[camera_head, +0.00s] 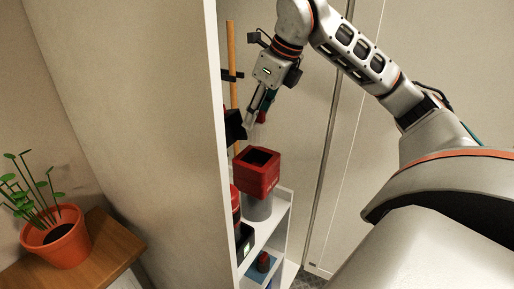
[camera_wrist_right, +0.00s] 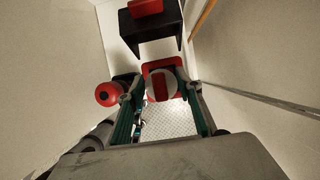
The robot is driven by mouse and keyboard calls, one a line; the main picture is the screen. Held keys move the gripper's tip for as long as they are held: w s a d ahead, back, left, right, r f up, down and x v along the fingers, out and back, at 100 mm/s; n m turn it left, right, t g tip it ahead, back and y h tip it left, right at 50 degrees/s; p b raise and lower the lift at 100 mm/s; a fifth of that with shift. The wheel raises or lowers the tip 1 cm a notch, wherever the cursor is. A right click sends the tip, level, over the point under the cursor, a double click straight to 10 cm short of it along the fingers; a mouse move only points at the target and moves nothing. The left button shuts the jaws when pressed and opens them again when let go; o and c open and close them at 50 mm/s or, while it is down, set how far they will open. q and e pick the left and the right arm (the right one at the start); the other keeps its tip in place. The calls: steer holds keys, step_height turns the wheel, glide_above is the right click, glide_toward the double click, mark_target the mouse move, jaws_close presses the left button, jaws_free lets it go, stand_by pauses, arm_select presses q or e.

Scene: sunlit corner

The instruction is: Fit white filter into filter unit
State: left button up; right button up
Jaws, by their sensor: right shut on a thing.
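The filter unit (camera_head: 257,178) is a red square block with a dark square opening on top, on a grey cylinder on a white shelf. In the right wrist view its red rim (camera_wrist_right: 163,64) shows beyond the filter. My right gripper (camera_head: 262,112) points down above the unit. It is shut on the white filter (camera_head: 259,134), a pale piece with a red part on top, held above the opening. In the right wrist view the filter (camera_wrist_right: 152,88) is a white disc with a red bar between the fingers (camera_wrist_right: 153,92). My left gripper is not in view.
A red cylinder (camera_head: 235,203) and a black box (camera_head: 245,241) stand close beside the unit. A tall white panel (camera_head: 214,110) borders the shelf on the left. A wooden pole (camera_head: 232,60) stands behind. A potted plant (camera_head: 64,240) sits far left.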

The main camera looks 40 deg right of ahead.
mark_target(257, 134)
step_height(257, 134, down, 5)
steer(key=shift+r+b, duration=0.1)
steer(key=shift+b, duration=0.45)
steer(key=shift+f, duration=0.5)
steer(key=shift+f+b, duration=0.5)
steer(key=shift+f, duration=1.3)
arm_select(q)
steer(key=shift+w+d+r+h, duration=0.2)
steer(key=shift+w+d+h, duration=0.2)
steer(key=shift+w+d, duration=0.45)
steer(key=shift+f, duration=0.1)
arm_select(e)
steer(key=shift+f, duration=0.15)
steer(key=o, duration=1)
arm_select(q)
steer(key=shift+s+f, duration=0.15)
